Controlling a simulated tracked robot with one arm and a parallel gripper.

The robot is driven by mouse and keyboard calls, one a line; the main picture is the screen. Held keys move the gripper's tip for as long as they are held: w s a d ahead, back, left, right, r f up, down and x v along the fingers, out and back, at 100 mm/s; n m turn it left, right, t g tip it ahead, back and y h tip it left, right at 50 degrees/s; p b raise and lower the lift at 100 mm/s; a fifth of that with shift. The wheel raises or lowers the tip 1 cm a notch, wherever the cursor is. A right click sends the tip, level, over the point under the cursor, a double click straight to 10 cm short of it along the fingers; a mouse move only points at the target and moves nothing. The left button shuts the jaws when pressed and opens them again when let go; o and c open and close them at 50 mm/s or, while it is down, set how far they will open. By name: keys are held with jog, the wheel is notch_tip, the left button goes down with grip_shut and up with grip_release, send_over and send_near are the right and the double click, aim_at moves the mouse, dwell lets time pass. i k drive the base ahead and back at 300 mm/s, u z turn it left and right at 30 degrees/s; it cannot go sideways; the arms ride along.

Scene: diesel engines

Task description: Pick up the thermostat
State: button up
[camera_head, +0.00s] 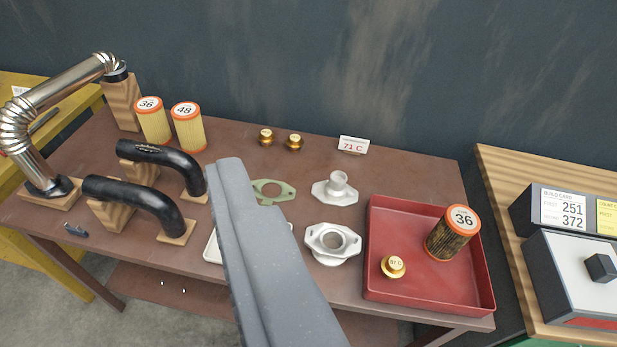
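Two small brass thermostats stand side by side at the back of the brown table, a left one (266,137) and a right one (294,142). A third brass thermostat (393,267), its top marked with what looks like 67 C, lies in the red tray (480,276). A small white card (353,145) reading 71 C stands to the right of the back pair. A long grey part of mine, seemingly my gripper (231,168), reaches up from the bottom middle, its tip short of the back pair. No gap between fingers shows, and nothing is visibly held.
A used filter (453,233) marked 36 stands in the red tray. Pale metal housings (335,188) (333,244) and a green gasket (272,191) lie mid-table. Black hoses (140,196), a steel pipe (60,90) and two filters (187,127) (154,122) crowd the left. Behind is a dark wall.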

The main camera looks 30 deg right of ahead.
aim_at(294, 141)
jog(key=u, duration=1.3)
jog(key=i, duration=1.2)
jog(key=z, duration=2.45)
jog(key=i, duration=1)
jog(key=u, duration=0.05)
